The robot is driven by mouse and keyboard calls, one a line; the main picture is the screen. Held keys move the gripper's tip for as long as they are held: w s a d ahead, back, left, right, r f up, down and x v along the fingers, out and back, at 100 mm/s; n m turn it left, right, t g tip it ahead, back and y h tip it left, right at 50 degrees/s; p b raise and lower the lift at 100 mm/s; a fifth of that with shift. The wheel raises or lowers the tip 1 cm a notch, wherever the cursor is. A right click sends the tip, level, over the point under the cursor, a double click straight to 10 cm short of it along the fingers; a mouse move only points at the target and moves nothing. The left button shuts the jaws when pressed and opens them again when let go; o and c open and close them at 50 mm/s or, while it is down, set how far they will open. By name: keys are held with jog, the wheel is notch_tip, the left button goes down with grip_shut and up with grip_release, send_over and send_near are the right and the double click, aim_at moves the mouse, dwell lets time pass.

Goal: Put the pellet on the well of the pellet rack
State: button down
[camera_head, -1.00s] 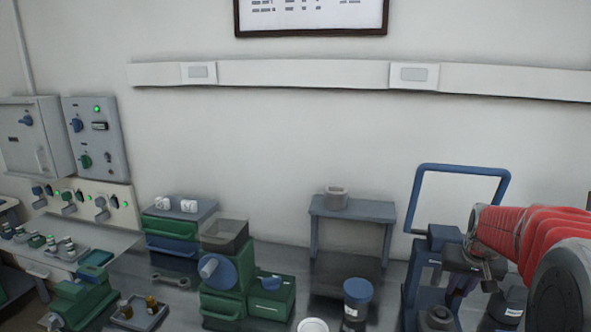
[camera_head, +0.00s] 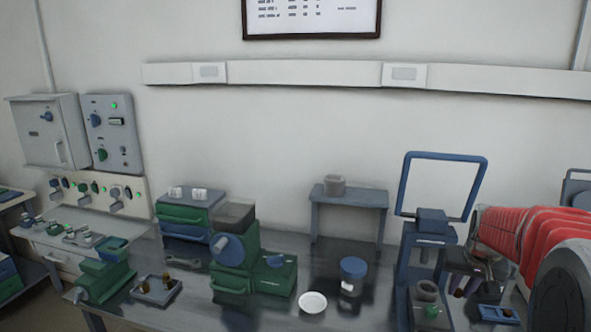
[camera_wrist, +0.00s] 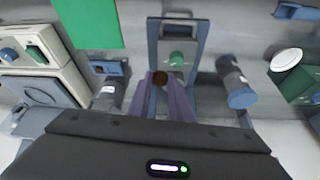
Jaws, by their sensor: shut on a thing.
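My gripper (camera_wrist: 168,84) is in the lower middle of the wrist view. Its purple fingers are shut on a small, round, brown pellet (camera_wrist: 160,78). My gripper also shows at the right of the head view (camera_head: 466,287), above the bench beside the blue press frame. A small blue rack (camera_head: 497,314) lies on the bench below and right of my gripper; what looks like the same rack is left of the fingers in the wrist view (camera_wrist: 124,69). I cannot tell whether it is the pellet rack, and its wells are not clear.
The blue press frame (camera_head: 405,262) stands beside my gripper, with a green-topped piece (camera_head: 431,311) at its base. A blue-lidded jar (camera_head: 353,268), a white dish (camera_head: 313,302) and a green machine (camera_head: 232,262) stand further left. A grey tray (camera_head: 155,298) holds small brownish pieces.

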jog(key=shift+s, duration=0.25)
jog(key=shift+w+d+r, duration=0.1)
jog(key=shift+r, duration=0.05)
jog(key=shift+w+a+f, duration=0.15)
jog(key=shift+f, duration=0.35)
jog(key=shift+w+a+f, duration=0.1)
jog(key=shift+a+f, duration=0.05)
jog(key=shift+f, duration=0.35)
jog(key=a+f+n, duration=0.2)
jog(key=a+f, duration=0.3)
jog(key=a, duration=0.7)
jog(key=a+f+n+y, duration=0.1)
jog(key=a+f, duration=0.4)
jog(key=a, duration=0.7)
jog(key=shift+s+a+n+y, duration=0.15)
jog(key=shift+a+n+y, duration=0.2)
jog(key=shift+n, duration=0.35)
